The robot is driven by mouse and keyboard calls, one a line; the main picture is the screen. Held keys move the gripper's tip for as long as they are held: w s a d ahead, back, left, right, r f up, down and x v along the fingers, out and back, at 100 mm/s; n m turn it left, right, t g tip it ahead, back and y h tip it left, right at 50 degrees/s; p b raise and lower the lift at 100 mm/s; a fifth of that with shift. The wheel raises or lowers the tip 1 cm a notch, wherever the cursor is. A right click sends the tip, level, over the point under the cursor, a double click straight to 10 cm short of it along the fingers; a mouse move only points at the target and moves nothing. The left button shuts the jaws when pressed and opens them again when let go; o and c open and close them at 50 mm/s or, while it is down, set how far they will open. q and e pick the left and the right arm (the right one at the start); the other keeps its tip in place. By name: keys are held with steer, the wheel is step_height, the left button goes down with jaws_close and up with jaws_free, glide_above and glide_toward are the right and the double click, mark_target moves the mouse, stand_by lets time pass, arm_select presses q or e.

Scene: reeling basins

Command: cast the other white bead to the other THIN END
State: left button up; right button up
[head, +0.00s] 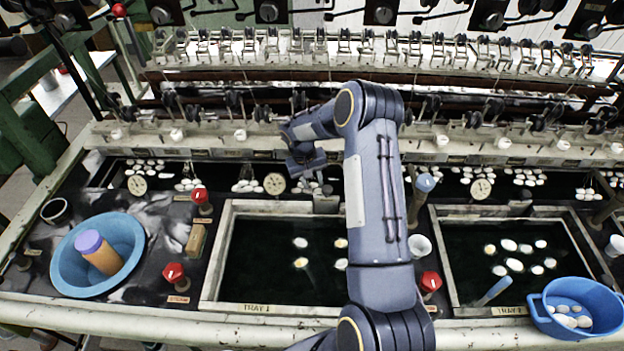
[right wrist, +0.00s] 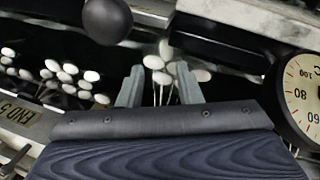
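My right gripper (head: 308,172) reaches over the back channel, near a small group of white beads (head: 305,188). In the right wrist view its two grey fingers (right wrist: 160,88) are apart. A few white beads (right wrist: 162,78) with thin threads show between and beyond the fingertips; I see none clearly gripped. A fuller bead cluster (right wrist: 68,78) floats to the left, by a label reading END 5 (right wrist: 17,118). In the head view, other bead clusters (head: 247,186) sit along the channel; a sparse one (head: 586,192) is at far right. My left gripper is out of view.
Tray 1 (head: 210,290) holds a few white and yellowish beads, partly hidden by my right arm. The right tray (head: 440,270) holds several. A blue basket (head: 580,300) with beads, a blue basin (head: 70,275), red knobs (head: 175,272) and dial gauges (head: 274,184) stand around.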

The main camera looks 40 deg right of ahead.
steer(key=shift+o, duration=0.8)
step_height(320, 180, up, 8)
steer(key=a+p, duration=0.1)
steer(key=p, duration=0.1)
steer(key=shift+w+a+f+p, duration=0.15)
steer(key=shift+w+p, duration=0.15)
